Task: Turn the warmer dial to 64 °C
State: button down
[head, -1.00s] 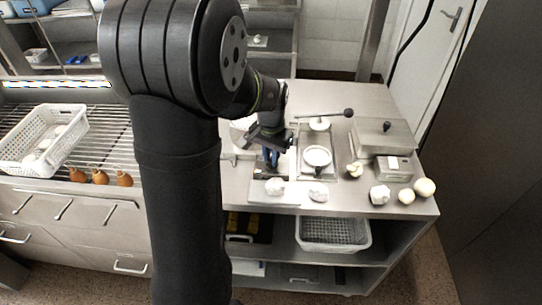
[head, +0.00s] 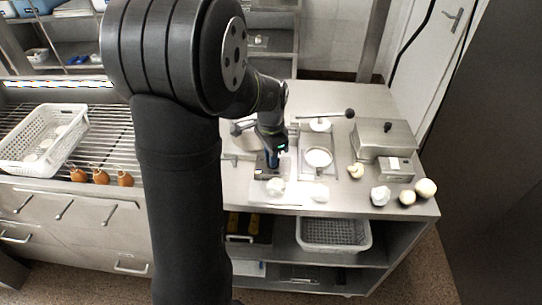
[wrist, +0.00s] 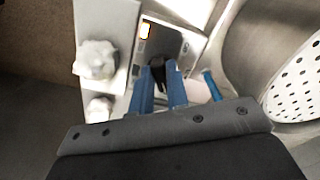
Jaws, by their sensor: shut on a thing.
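My gripper (head: 271,162) is low over the front of the steel table, pointing down. In the wrist view my blue fingers (wrist: 160,80) are shut on a small dark dial (wrist: 158,70). The display's figures are too small and blurred to read. In the head view my gripper largely hides the dial.
White lumps (head: 275,187) lie on a pale board just in front of my gripper. A perforated white basket (head: 42,140) stands far left.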

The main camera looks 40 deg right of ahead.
jog(key=shift+m, duration=0.3)
jog(key=c, duration=1.4)
grip_release()
notch_tip(320, 180, up, 18)
jog(key=shift+f, duration=0.25)
notch_tip(320, 180, down, 18)
jog(key=shift+r, duration=0.2)
jog(key=shift+r, duration=0.15)
